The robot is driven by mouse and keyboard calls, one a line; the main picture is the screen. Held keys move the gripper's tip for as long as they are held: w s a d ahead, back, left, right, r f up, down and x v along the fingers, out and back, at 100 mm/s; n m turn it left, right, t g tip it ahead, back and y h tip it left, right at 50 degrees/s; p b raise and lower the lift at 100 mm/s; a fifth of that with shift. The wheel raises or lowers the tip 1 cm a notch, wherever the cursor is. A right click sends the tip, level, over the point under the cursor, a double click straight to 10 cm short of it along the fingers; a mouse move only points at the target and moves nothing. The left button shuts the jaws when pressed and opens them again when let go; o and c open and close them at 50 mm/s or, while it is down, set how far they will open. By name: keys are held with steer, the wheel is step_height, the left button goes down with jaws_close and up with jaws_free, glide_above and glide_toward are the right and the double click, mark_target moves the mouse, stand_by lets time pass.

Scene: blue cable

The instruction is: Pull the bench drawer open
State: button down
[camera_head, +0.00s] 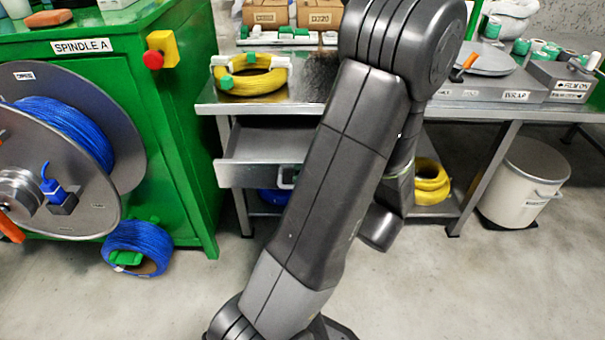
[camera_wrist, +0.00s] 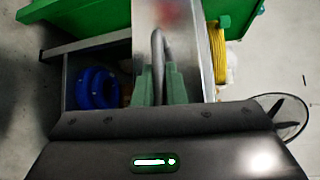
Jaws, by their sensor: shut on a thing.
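The bench drawer (camera_head: 248,173) is a grey metal drawer under the left part of the workbench. It stands partly out, with its dark inside showing above its front panel. Its front panel (camera_wrist: 192,75) fills the middle of the wrist view, with the grey bar handle (camera_wrist: 158,48) standing off it. My gripper (camera_wrist: 159,78) has its two green fingers shut on this handle.
The workbench (camera_head: 308,90) bears a yellow cable coil (camera_head: 250,75). A blue coil (camera_wrist: 97,88) lies below the drawer. The green spindle cabinet (camera_head: 190,150) stands close on the left, with a blue coil (camera_head: 140,245) on the floor. A white bin (camera_head: 522,180) is at right.

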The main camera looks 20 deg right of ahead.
steer(key=shift+s+a+b, duration=0.2)
steer(key=shift+s+a, duration=0.05)
steer(key=shift+s, duration=0.65)
steer(key=shift+s+a+b, duration=0.2)
steer(key=shift+s+a, duration=0.1)
steer(key=shift+s, duration=0.65)
steer(key=shift+s+a+b, duration=0.2)
steer(key=shift+s+a, duration=0.05)
steer(key=shift+s, duration=0.65)
steer(key=c, duration=1.5)
jaws_free()
steer(key=shift+d, duration=0.1)
steer(key=p+v, duration=0.3)
steer(key=v, duration=1)
steer(key=shift+s+d, duration=0.15)
steer(key=shift+s, duration=0.15)
steer(key=shift+r, duration=0.1)
steer(key=b+x, duration=0.3)
steer(key=x, duration=1)
steer(key=shift+w+a, duration=0.2)
steer(key=shift+w, duration=0.1)
